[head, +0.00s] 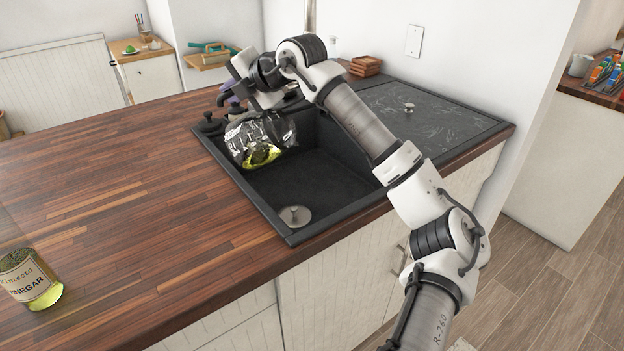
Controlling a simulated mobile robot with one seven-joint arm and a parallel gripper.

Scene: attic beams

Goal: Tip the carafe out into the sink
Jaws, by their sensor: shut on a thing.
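The clear glass carafe (243,138) is in the head view, above the back left part of the dark sink (325,182). It looks tilted, and yellow-green liquid (263,156) shows at its lower side. I cannot tell whether any liquid is leaving it. My gripper (262,108) is shut on the carafe from above and behind. Its fingertips are hard to make out against the glass and dark fittings. The sink basin is open, with a round metal drain piece (295,215) near its front corner.
A labelled vinegar jar (32,282) stands at the left front of the wooden counter (130,190). A dark drainboard (425,120) lies right of the basin, with brown blocks (365,66) behind. Dark knobs (209,123) stand at the sink's left rim. The middle counter is clear.

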